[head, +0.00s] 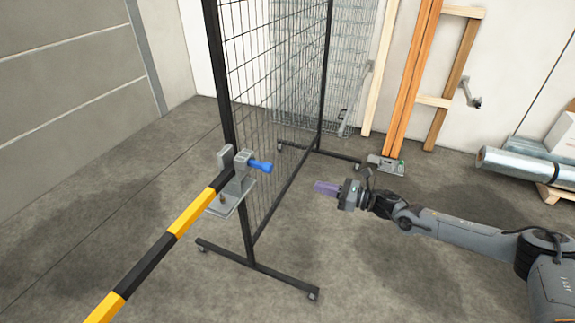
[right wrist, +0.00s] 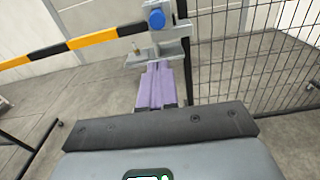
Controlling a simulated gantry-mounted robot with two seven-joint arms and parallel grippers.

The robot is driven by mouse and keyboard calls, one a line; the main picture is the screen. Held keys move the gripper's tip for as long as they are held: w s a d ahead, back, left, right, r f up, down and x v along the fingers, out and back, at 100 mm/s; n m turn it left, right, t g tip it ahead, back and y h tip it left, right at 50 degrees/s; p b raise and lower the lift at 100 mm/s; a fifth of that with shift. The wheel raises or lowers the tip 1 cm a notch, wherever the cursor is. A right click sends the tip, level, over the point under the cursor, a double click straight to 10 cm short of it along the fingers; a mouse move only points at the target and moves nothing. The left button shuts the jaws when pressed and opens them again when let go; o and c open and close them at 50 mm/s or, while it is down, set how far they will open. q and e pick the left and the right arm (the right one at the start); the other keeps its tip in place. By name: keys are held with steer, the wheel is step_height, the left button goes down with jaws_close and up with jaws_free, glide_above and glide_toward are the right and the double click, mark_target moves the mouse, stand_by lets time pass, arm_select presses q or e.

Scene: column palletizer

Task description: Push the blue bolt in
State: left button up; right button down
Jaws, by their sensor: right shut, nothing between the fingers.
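The blue bolt (head: 261,167) sticks out to the right from a grey metal bracket (head: 236,181) on the post of a black mesh frame. In the right wrist view the bolt shows as a round blue knob (right wrist: 157,19) at the top, on the grey bracket (right wrist: 175,30). My right gripper (head: 316,187) is to the right of the bolt, apart from it, with its purple fingers pointing left. In the right wrist view its fingers (right wrist: 157,70) are closed together and empty, below the knob. My left gripper is not in view.
A yellow and black striped bar (head: 172,236) runs from the bracket to the lower left. The mesh frame (head: 275,85) stands on black feet behind the bracket. Orange and wooden beams (head: 409,80) lean on the back wall. A wrapped roll (head: 520,165) lies at right.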

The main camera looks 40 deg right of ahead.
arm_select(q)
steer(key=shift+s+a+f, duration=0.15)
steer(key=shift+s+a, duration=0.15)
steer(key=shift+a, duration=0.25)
arm_select(e)
steer(key=shift+w+a+r, duration=0.15)
steer(key=shift+r, duration=0.25)
steer(key=shift+w+a+r, duration=0.1)
steer(key=shift+w+r, duration=0.05)
steer(key=shift+r, duration=0.25)
steer(key=b, duration=0.1)
glide_toward(272, 169)
steer(key=x, duration=0.5)
steer(key=shift+a, duration=0.15)
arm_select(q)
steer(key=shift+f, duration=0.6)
arm_select(e)
steer(key=shift+x, duration=0.9)
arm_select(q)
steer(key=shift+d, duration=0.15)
